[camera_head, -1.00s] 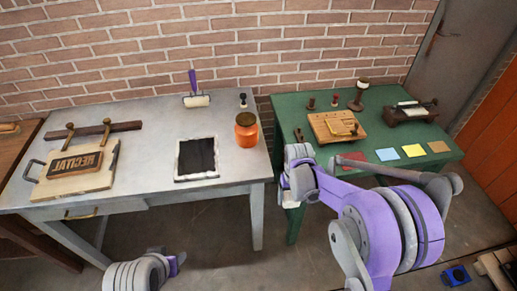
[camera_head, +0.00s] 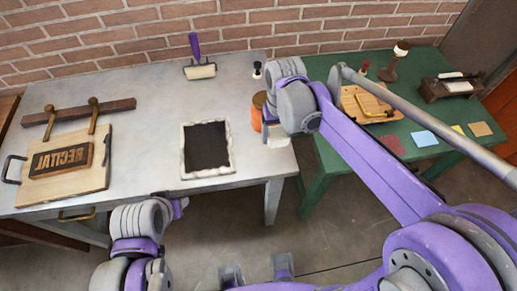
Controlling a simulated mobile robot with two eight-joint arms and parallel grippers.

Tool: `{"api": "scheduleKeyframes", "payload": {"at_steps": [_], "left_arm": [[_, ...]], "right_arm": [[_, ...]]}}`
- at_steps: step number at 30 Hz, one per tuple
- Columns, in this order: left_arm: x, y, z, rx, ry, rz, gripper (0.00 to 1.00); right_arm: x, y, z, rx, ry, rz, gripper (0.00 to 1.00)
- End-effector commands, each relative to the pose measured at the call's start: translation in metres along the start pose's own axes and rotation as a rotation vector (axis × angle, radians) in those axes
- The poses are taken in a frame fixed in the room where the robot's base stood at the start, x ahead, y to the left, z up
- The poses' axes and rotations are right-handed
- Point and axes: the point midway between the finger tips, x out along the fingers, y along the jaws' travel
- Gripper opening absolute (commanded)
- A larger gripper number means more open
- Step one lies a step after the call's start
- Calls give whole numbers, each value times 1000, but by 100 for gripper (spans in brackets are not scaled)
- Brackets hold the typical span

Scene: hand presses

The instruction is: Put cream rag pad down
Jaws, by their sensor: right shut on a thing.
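My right gripper (camera_head: 277,137) points down below its wrist at the right front edge of the grey table (camera_head: 240,105). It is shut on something. A small pale patch at its tips may be the cream rag pad, but most of it is hidden by the gripper and wrist. An orange jar (camera_head: 258,111) stands just left of the wrist and is partly covered by it. My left gripper (camera_head: 181,206) is at the end of the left arm, in front of the table's front edge. Its fingers are too small to read.
The green table (camera_head: 350,150) on the right holds a wooden board (camera_head: 366,103), stamps and coloured cards (camera_head: 424,138).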

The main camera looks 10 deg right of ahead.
Motion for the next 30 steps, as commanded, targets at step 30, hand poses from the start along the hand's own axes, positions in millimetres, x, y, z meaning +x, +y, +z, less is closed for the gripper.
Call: {"api": "scheduleKeyframes", "payload": {"at_steps": [30], "left_arm": [[9,0,9,0,-7,0,50]], "right_arm": [[90,-4,8,-2,1,0,4]]}}
